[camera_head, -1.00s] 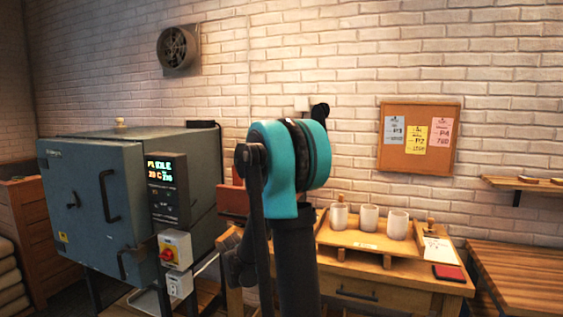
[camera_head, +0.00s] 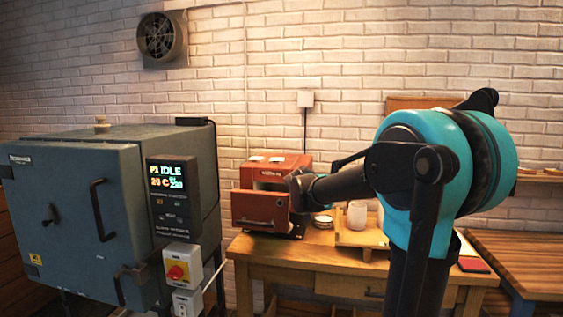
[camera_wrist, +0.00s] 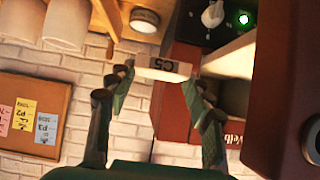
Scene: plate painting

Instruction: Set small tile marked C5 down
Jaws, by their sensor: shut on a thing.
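A small pale tile marked C5 (camera_wrist: 165,65) sits between the fingertips of my gripper (camera_wrist: 159,77) in the wrist view, its label facing the camera. The gripper is shut on it. The tile is held in front of a small red kiln (camera_wrist: 181,105), close to its pale opening. In the head view the red kiln (camera_head: 291,160) stands on the wooden table, with its red door (camera_head: 260,209) in front. My arm reaches toward it there. The fingertips and the tile cannot be made out in that view.
The wrist view is upside down. It shows a round knob and a green light (camera_wrist: 243,19) on the kiln's dark panel. White cups (camera_head: 357,214) stand on a wooden tray right of the kiln. A large grey kiln (camera_head: 75,215) stands at the left.

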